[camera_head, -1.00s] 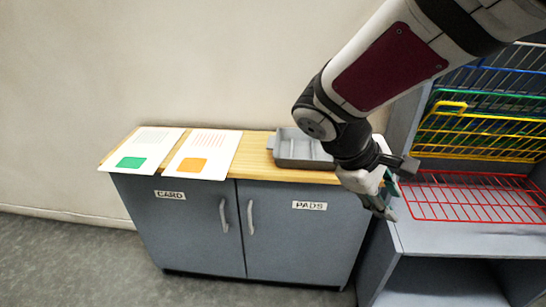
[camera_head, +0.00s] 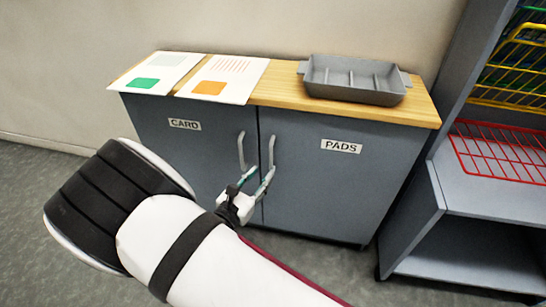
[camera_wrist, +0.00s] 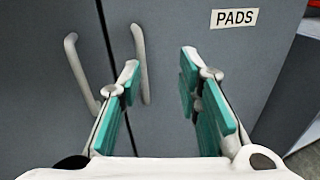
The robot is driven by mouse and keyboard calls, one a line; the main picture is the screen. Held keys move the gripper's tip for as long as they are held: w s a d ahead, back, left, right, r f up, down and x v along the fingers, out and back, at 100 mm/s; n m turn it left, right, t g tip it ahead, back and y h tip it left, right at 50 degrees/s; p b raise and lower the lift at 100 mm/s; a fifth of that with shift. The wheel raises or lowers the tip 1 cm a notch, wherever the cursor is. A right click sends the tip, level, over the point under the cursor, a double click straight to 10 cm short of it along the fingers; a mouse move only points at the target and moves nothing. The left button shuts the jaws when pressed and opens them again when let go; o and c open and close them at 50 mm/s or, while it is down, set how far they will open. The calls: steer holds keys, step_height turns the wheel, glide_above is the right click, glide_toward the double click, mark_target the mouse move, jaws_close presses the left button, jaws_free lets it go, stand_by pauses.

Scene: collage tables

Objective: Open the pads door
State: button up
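The pads door (camera_head: 325,190), grey with a "PADS" label (camera_head: 341,146), is the right door of a low cabinet and is shut. Its upright pale handle (camera_head: 270,158) is by the door's left edge; it also shows in the wrist view (camera_wrist: 140,50). My gripper (camera_head: 256,180) is at the lower part of this handle. In the wrist view my gripper (camera_wrist: 160,68) is open, its green-padded fingers apart. The handle appears between them, close beside the left finger. I cannot tell whether they touch.
The card door (camera_head: 185,160), also shut, has its own handle (camera_head: 241,151) just left. On the wooden top (camera_head: 275,95) lie two sheets (camera_head: 160,70) (camera_head: 228,75) and a grey tray (camera_head: 355,80). A grey shelf unit (camera_head: 440,200) with a red wire rack (camera_head: 500,150) stands right.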

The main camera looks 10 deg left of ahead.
mark_target(270, 155)
steer(key=shift+n+t+y, duration=0.4)
steer(key=shift+n+y, duration=0.5)
steer(key=w+f+b, duration=0.1)
steer(key=w, duration=0.3)
steer(key=w+b, duration=0.1)
steer(key=w, duration=0.3)
steer(key=w+f+b, duration=0.1)
steer(key=w, duration=0.3)
steer(key=shift+w+d+f+b, duration=0.2)
steer(key=shift+w+f+b, duration=0.1)
steer(key=shift+w, duration=0.05)
jaws_close()
